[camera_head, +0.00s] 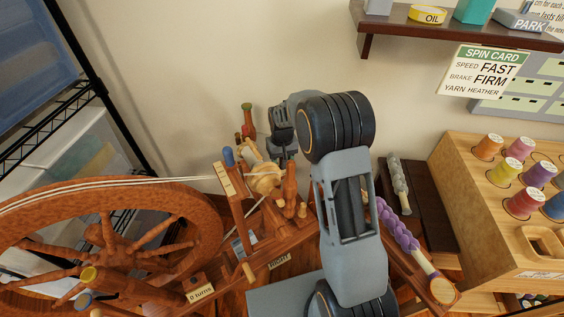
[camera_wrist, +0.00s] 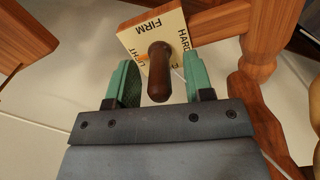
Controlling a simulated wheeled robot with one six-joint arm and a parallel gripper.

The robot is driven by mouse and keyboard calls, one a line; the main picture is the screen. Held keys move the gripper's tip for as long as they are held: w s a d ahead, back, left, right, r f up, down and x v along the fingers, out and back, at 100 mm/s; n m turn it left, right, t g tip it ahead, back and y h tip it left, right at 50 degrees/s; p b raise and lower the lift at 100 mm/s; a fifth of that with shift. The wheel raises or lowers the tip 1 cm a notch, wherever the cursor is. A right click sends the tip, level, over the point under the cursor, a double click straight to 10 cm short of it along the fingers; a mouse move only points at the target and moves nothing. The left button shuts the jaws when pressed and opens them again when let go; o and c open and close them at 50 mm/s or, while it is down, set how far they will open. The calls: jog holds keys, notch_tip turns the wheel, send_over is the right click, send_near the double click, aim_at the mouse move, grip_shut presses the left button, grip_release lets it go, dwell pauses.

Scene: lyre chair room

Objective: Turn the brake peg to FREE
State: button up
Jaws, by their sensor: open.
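In the wrist view the brake peg (camera_wrist: 159,72) is a dark brown turned wooden knob, pointing toward the camera. It stands in front of a cream label plate (camera_wrist: 133,39) with the words FIRM, LIGHT and HARD; another word is mostly hidden behind the peg. My gripper (camera_wrist: 161,77) is open, with one green-padded finger on each side of the peg and a visible gap at both. In the head view my gripper (camera_head: 282,132) is by the upper part of the wooden spinning wheel (camera_head: 190,192), and I cannot make out the peg there.
Wooden wheel parts (camera_wrist: 262,40) stand close to the right of my fingers. A spin card (camera_head: 485,72) on the wall reads speed FAST, brake FIRM. A spool rack (camera_head: 490,215) stands at right, a shelf (camera_head: 450,28) above, a wire rack (camera_head: 75,110) at left.

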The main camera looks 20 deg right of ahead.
jog(key=shift+f, duration=0.25)
grip_shut()
dwell(0.4)
jog(key=shift+r, duration=0.1)
jog(key=shift+n+p, duration=0.7)
jog(key=shift+n, duration=0.4)
jog(key=n+p, duration=0.1)
jog(key=n, duration=0.2)
jog(key=shift+n, duration=0.4)
jog(key=n+p, duration=0.2)
jog(key=n, duration=0.3)
jog(key=shift+n, duration=0.3)
